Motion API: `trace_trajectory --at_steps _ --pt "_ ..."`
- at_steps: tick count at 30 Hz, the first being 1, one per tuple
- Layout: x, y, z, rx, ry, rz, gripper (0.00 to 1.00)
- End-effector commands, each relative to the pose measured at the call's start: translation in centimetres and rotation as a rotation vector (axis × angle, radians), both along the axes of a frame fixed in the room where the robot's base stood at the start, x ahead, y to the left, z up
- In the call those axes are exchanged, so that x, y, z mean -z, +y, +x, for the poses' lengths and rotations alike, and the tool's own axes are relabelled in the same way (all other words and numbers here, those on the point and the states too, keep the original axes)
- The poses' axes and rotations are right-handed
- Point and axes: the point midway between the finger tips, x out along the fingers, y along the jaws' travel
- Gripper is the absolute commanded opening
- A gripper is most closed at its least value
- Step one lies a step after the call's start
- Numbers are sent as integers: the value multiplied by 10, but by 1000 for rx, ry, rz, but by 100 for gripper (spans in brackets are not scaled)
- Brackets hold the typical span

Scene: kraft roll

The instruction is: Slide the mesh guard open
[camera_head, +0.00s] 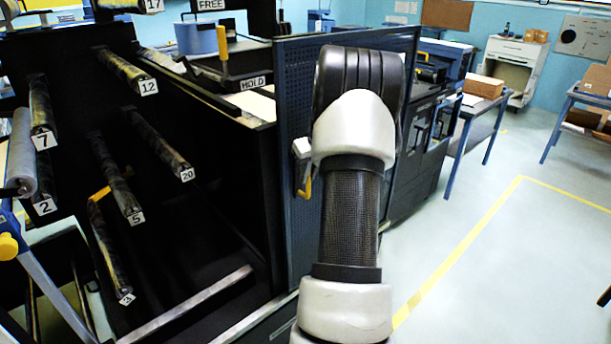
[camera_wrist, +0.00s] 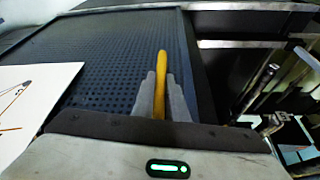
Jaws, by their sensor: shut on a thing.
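The mesh guard (camera_head: 297,75) is a dark blue perforated panel in a frame, standing upright at the right end of the black machine. In the wrist view the mesh guard (camera_wrist: 105,55) fills the upper left, with its dark frame edge to the right of my fingers. A yellow handle (camera_wrist: 161,75) stands between my two grey fingers. My gripper (camera_wrist: 161,95) is shut on this handle. In the head view my arm covers the middle of the guard, and my gripper (camera_head: 304,172) shows only partly at the arm's left, with a bit of the yellow handle (camera_head: 305,188) below it.
Left of the guard is a dark rack with several numbered rods (camera_head: 145,140). A blue and yellow stand (camera_head: 45,270) is at the lower left. A white card (camera_wrist: 35,100) shows at the wrist view's left. Open floor (camera_head: 500,260) with a yellow line lies right.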

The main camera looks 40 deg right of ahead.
Motion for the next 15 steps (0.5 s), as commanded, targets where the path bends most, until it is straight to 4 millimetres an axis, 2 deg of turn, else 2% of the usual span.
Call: trace_trajectory --at_steps 5,6,9,15 --pt "0 -1 0 1 0 -2 0" --pt "0 -1 0 1 0 -2 14" --pt "0 0 0 0 0 -1 31" --pt "0 0 0 0 0 0 31"
